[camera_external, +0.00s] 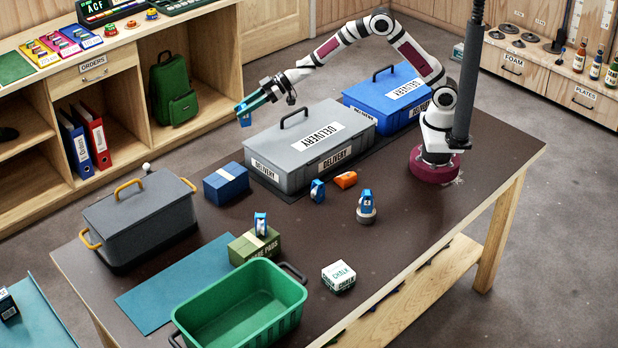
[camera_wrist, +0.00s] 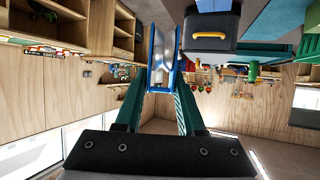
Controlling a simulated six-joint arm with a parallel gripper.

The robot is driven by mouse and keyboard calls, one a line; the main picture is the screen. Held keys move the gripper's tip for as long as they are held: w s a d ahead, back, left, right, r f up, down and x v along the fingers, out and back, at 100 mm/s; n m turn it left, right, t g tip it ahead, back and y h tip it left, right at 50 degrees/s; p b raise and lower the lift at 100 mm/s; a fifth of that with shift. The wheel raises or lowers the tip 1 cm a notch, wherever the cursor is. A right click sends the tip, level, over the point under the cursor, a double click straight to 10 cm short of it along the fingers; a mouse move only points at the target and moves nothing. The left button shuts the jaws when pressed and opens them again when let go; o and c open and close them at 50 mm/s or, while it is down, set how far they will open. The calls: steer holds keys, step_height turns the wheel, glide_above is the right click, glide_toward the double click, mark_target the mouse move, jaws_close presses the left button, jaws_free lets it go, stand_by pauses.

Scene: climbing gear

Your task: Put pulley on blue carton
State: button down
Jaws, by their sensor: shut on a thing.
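My gripper (camera_external: 254,104) is raised at the end of the outstretched arm, above and behind the blue carton. Its teal fingers are shut on a blue pulley (camera_external: 243,116), which hangs in the air near the back edge of the table. In the wrist view the pulley (camera_wrist: 155,62) shows blue sides and a grey middle between the two fingers. The blue carton (camera_external: 220,190) with a pale band stands on the table, between the dark grey box and the grey delivery box. Its top looks clear.
A grey delivery box (camera_external: 290,169), a blue delivery box (camera_external: 375,93), a dark grey box (camera_external: 140,235) and a green crate (camera_external: 285,310) stand on the table. Similar blue pieces stand on the table (camera_external: 317,191), a round base (camera_external: 366,204) and a green carton (camera_external: 246,250).

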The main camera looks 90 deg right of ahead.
steer(key=shift+w+a+f, duration=0.6)
steer(key=shift+a+f, duration=1)
steer(key=shift+f, duration=0.1)
steer(key=shift+w+a+f, duration=0.55)
steer(key=shift+a+f, duration=1.1)
steer(key=shift+f, duration=0.05)
steer(key=shift+w+a+f, duration=0.6)
steer(key=shift+a+f, duration=1)
steer(key=shift+f, duration=0.1)
steer(key=c, duration=0.5)
jaws_free()
steer(key=shift+f, duration=0.1)
